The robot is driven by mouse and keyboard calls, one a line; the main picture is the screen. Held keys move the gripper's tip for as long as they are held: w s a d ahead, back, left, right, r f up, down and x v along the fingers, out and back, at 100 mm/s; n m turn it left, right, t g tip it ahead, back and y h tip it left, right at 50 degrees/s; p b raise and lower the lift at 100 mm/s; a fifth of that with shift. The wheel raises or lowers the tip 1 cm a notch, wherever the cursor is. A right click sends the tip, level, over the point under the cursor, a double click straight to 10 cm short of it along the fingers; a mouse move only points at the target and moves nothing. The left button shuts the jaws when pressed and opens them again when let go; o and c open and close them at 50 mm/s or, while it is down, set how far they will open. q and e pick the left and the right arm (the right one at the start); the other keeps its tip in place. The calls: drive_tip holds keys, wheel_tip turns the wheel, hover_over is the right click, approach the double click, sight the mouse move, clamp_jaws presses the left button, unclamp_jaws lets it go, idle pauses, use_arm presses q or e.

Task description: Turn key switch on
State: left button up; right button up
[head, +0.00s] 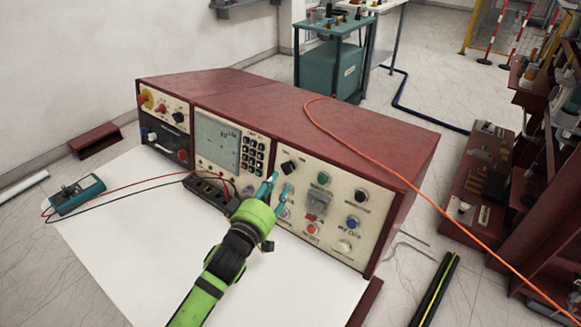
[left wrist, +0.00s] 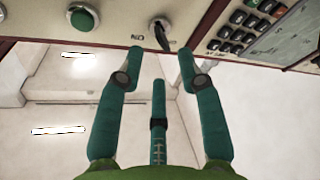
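The key switch (head: 289,167) is a dark key in a round fitting at the upper left of the test console's right-hand panel. In the left wrist view, which looks upside down, the key switch (left wrist: 161,30) has its dark key tilted slightly. My left gripper (head: 274,186), green with teal fingers, is at the panel just below and left of the key switch. In the left wrist view the left gripper (left wrist: 161,52) is open, with two fingertips either side of the key and a third finger lower. No contact is clear. My right gripper is not in view.
A green button (head: 323,178) sits right of the key switch, and a keypad (head: 253,154) left of it. The dark red console (head: 260,95) stands on a white tabletop (head: 120,235). A teal meter (head: 77,194) with red and black leads lies left. An orange cable (head: 400,182) crosses the console.

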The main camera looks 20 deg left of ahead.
sight(285, 171)
use_arm(q)
drive_tip(key=w, duration=0.5)
drive_tip(key=shift+d+r+p, duration=0.1)
drive_tip(key=shift+d+p, duration=0.15)
drive_tip(key=shift+p, duration=0.1)
drive_tip(key=shift+w, duration=0.2)
clamp_jaws()
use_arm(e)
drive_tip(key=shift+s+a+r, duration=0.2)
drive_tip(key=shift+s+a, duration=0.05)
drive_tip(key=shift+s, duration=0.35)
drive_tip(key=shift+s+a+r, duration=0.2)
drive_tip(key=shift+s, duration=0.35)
